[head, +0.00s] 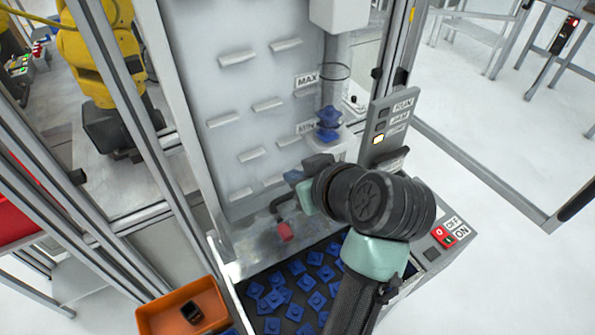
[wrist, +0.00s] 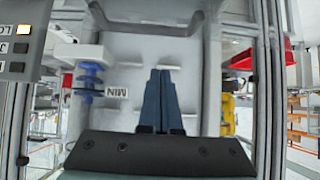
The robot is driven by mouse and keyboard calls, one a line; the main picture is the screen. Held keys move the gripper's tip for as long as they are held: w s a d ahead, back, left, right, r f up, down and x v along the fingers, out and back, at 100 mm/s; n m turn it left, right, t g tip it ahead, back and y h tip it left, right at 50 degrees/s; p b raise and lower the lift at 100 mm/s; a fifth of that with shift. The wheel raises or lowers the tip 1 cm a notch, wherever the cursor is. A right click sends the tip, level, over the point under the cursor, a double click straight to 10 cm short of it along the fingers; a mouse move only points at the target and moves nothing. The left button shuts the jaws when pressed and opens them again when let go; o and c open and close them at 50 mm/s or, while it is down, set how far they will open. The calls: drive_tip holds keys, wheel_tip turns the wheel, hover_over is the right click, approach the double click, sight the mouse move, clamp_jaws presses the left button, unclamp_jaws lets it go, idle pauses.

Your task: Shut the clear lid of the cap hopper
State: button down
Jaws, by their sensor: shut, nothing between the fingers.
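The cap hopper (head: 238,285) is a dark bin at the foot of the machine, with several blue caps (head: 298,285) lying in it. Glossy, see-through glare at its back (head: 262,246) may be the clear lid standing open, but its outline is hard to make out. A dark bent handle with a red end (head: 285,232) is at that spot. My gripper (head: 292,176) is above the back of the hopper, apart from the red end. Its blue fingers are together and empty in the wrist view (wrist: 160,75). My wrist and forearm hide the hopper's right side.
A clear tube with blue caps (head: 328,128) and a panel with one lit lamp (head: 385,130) stand beyond my gripper. An orange bin (head: 160,320) is at the lower left. A grey U-shaped bar (wrist: 150,35) crosses the top of the wrist view. Metal posts flank the machine.

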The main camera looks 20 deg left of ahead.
sight(290, 195)
drive_tip(key=p+x, duration=0.1)
drive_tip(key=x, duration=0.8)
drive_tip(key=s+d+p, duration=0.2)
drive_tip(key=d, duration=0.1)
drive_tip(key=shift+s+d+f, duration=0.25)
drive_tip(key=shift+s, duration=0.15)
drive_tip(key=shift+d+f+b, duration=0.1)
drive_tip(key=shift+f+b, duration=0.05)
drive_tip(key=shift+b, duration=0.3)
